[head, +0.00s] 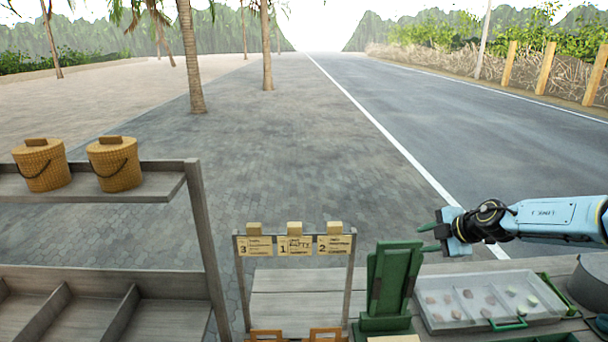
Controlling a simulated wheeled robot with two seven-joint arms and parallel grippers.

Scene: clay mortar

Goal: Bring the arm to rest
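My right arm comes in from the right edge, pale blue with a black wrist. Its gripper (428,238) points left, with two dark green fingers apart and nothing visible between them. It appears above the workbench, just right of the top of a green upright device (388,282). I cannot tell the exact gap between them. My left arm and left gripper are not in view.
A grey tray (462,326) with several small pieces lies below my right arm. A wooden rack (350,290) with tags numbered 3, 1, 2 stands at centre. Left is a shelf (160,190) with two woven baskets (41,165) (115,164). Open paving lies beyond.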

